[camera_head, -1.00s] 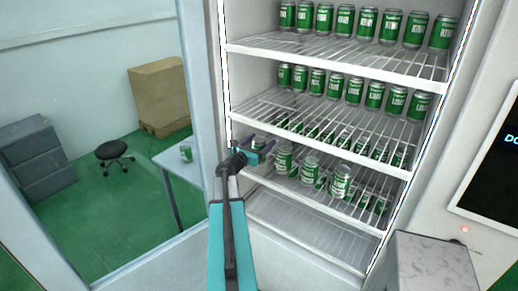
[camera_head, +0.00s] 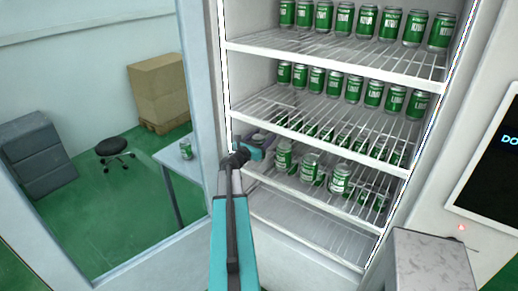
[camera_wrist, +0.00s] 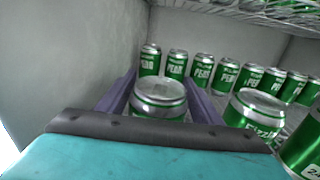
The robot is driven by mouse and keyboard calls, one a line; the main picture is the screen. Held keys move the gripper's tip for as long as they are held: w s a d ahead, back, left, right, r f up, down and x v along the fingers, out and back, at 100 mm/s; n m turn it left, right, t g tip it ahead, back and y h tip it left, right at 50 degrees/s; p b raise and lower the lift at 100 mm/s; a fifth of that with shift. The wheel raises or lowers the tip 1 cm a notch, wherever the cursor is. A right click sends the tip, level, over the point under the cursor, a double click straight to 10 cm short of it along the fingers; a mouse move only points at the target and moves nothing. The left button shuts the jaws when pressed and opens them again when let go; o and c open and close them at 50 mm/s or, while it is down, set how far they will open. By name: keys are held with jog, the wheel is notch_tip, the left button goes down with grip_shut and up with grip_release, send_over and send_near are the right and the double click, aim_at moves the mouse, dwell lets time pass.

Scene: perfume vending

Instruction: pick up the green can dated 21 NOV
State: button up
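A green can with a silver lid (camera_wrist: 160,92) stands upright on the lower shelf, between the two purple fingers of my gripper (camera_wrist: 163,76). The fingers lie on either side of it and look open, with narrow gaps; contact is not clear. Its front is hidden by my gripper body, and I can read no date on it. In the head view my gripper (camera_head: 268,143) reaches into the left end of that shelf. Another green can (camera_wrist: 258,112) stands just right of the right finger. Larger green cans (camera_head: 340,179) stand along the shelf front.
A row of several green cans (camera_wrist: 203,70) stands behind the can. The cabinet's side wall (camera_wrist: 85,60) is close on the left. A wire shelf (camera_wrist: 240,12) hangs above. A single can (camera_head: 186,150) stands on a table outside the cabinet.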

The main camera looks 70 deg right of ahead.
jog(key=c, duration=1)
jog(key=shift+r, duration=0.15)
jog(key=s+a+r+b, duration=0.1)
jog(key=a+r+b, duration=0.3)
jog(key=a, duration=0.9)
jog(key=shift+a+r, duration=0.3)
jog(key=shift+r, duration=0.05)
jog(key=shift+s+a+r+p, duration=0.1)
jog(key=shift+a+p, duration=0.1)
jog(key=shift+p, duration=0.3)
jog(key=a+p, duration=0.1)
jog(key=p, duration=0.3)
jog(key=shift+s+a+p, duration=0.1)
jog(key=shift+a+p, duration=0.1)
jog(key=shift+p, duration=0.2)
jog(key=shift+a+p, duration=0.2)
jog(key=shift+p, duration=0.45)
